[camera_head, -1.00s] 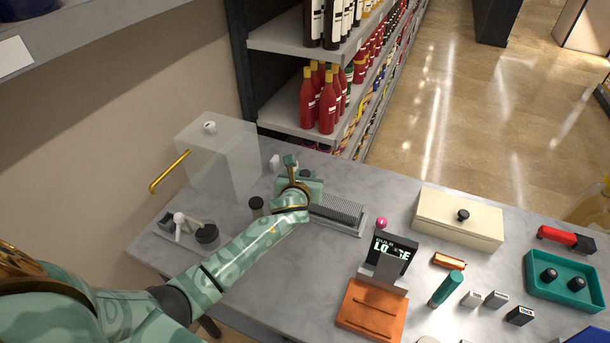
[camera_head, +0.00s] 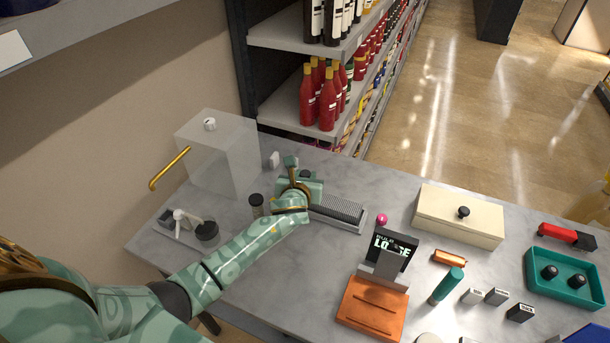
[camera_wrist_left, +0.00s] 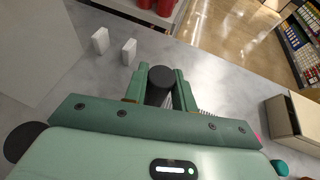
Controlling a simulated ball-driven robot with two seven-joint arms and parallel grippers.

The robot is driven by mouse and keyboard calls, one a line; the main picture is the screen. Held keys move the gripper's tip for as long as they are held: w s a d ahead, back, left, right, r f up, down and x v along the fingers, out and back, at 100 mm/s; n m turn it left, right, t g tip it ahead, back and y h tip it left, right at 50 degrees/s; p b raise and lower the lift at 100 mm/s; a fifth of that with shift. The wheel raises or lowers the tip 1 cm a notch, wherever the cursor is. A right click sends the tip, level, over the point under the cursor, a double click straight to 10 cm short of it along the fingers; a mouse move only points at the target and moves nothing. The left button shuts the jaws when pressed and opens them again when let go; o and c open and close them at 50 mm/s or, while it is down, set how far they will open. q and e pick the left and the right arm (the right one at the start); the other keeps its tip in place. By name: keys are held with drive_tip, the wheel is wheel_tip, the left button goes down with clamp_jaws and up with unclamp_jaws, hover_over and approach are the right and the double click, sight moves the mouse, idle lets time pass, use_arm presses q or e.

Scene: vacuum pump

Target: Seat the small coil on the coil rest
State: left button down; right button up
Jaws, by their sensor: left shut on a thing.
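My left gripper (camera_wrist_left: 160,78) is shut on a dark, round-topped cylinder (camera_wrist_left: 160,84), which looks like the small coil. In the head view, my left gripper (camera_head: 297,182) is over the table just left of a ribbed grey block (camera_head: 338,211), and it hides the held piece. In the left wrist view, a few ribs of that block (camera_wrist_left: 201,112) show right of the fingers. I cannot tell which thing is the coil rest, or whether the held piece touches anything below. My right gripper is not in view.
A clear box (camera_head: 218,155) with a brass handle stands at the back left. A dark-lidded jar (camera_head: 256,205) is close left of my gripper. Right are a cream lidded box (camera_head: 459,217), a display on an orange base (camera_head: 371,309) and a teal tray (camera_head: 563,291).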

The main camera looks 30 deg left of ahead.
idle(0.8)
use_arm(q)
drive_tip(key=shift+f, duration=0.1)
drive_tip(key=c, duration=1.1)
unclamp_jaws()
drive_tip(key=shift+o, duration=0.2)
wheel_tip(320, 180, up, 9)
drive_tip(key=p, duration=1)
drive_tip(key=shift+p, duration=0.35)
